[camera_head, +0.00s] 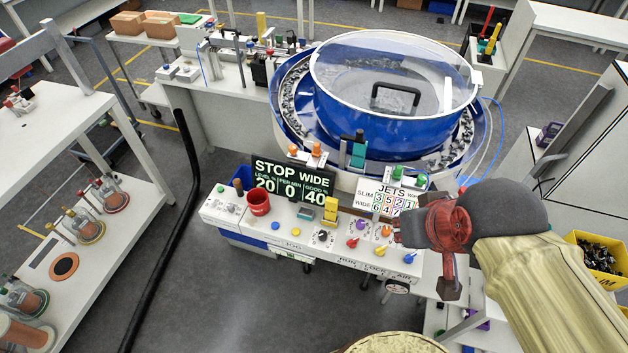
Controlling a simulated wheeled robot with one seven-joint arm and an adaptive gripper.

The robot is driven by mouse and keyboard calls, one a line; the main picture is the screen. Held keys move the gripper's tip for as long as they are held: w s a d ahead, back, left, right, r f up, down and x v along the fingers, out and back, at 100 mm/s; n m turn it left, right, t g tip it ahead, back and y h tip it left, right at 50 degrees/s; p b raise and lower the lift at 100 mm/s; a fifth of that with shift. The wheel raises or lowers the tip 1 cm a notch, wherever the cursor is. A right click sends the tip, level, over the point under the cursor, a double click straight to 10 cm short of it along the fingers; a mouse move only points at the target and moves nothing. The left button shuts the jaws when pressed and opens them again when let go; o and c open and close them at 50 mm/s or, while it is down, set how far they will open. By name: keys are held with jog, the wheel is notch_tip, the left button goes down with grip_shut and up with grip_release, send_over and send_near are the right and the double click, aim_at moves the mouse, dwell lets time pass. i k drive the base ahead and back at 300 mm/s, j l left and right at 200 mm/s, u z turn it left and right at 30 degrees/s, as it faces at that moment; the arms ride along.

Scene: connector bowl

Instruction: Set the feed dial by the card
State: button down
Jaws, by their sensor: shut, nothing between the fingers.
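The control panel (260,222) runs along the front of the blue bowl feeder (345,125). A dial with a white face and dark knob (323,236) sits mid-panel; it looks like the feed dial, but its setting is too small to read. The dark display (292,180) reads STOP, WIDE, level 20, per min 0, good 40. My gripper (402,232) is shut and empty, over the panel's right end.
A yellow bin (600,258) stands at right.

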aim_at(323, 236)
jog(key=k+j+z, duration=0.1)
jog(key=j+z, duration=0.25)
jog(key=k+j+z, duration=0.15)
jog(key=j+z, duration=0.2)
jog(key=j, duration=0.1)
